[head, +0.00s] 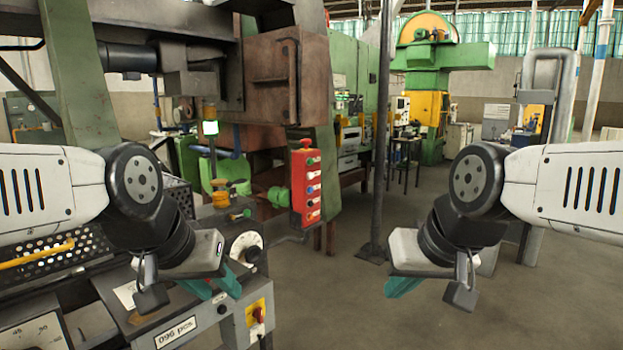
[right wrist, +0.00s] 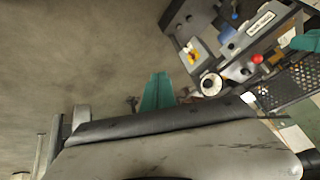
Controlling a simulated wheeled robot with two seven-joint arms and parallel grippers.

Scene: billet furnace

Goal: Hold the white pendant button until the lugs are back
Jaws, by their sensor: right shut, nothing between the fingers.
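The red pendant box (head: 306,186) hangs upright left of centre in the head view. It has a red mushroom knob on top and a column of small coloured buttons on its face. A pale button (head: 312,201) shows low in that column, too small to be sure of its colour. My left gripper (head: 212,286) is open and empty over the control desk, below and left of the pendant. My right gripper (head: 405,287) is shut and empty, well right of the pendant over open floor. Its teal fingers (right wrist: 157,91) show together in the right wrist view. I cannot make out the lugs.
The grey control desk (head: 180,328) with a white dial (head: 245,246) and a yellow switch box (head: 258,311) stands at lower left. The furnace housing (head: 285,75) is behind the pendant. A dark post (head: 380,130) stands right of it. The floor between my grippers is clear.

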